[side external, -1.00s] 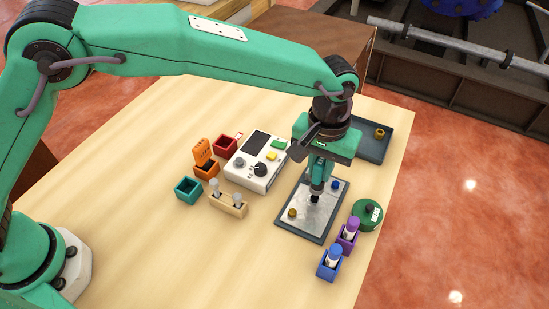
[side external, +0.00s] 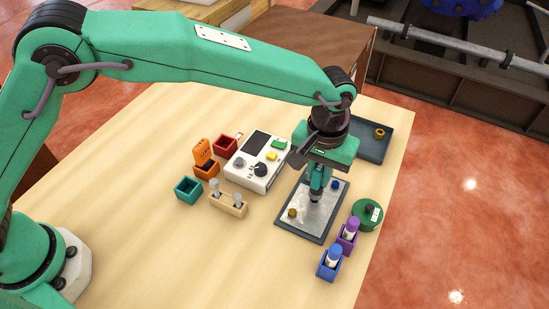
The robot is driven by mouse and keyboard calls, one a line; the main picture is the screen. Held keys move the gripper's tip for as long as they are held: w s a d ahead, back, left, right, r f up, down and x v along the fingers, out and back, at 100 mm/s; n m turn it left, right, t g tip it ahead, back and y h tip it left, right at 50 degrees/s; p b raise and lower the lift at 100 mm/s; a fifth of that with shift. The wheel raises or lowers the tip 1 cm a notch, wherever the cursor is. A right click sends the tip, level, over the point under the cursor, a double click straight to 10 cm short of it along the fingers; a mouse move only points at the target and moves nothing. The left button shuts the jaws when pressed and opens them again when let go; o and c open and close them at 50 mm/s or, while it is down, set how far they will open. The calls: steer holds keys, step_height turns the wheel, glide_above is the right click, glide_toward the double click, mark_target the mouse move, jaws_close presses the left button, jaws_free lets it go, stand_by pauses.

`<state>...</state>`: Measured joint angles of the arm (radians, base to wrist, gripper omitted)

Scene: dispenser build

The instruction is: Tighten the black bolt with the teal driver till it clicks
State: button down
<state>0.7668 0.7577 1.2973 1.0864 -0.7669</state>
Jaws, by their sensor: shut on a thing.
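My gripper (side external: 317,183) points straight down over the metal plate (side external: 301,222), shut on the teal driver (side external: 316,195). Only a little of the driver shows between and below the fingers. Its lower end is at the black bolt (side external: 314,202) near the middle of the plate. The bolt is mostly hidden, and I cannot tell whether the driver is fully seated on it. The driver looks upright. A blue bolt (side external: 336,185) and a brass bolt (side external: 292,213) also stand on the plate.
A white control box (side external: 252,178) stands left of the plate. An empty teal holder (side external: 188,191), orange and red boxes and a wooden rack (side external: 228,206) lie farther left. Purple (side external: 347,238) and blue holders (side external: 329,265) and a green round container (side external: 367,215) are at right. The front left table is clear.

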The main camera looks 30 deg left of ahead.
steer(key=shift+f, duration=0.8)
stand_by(0.5)
steer(key=shift+m, duration=0.3)
steer(key=m, duration=0.5)
steer(key=shift+m, duration=1)
steer(key=m, duration=0.4)
steer(key=shift+m, duration=0.3)
steer(key=shift+r, duration=0.15)
steer(key=shift+r, duration=2.15)
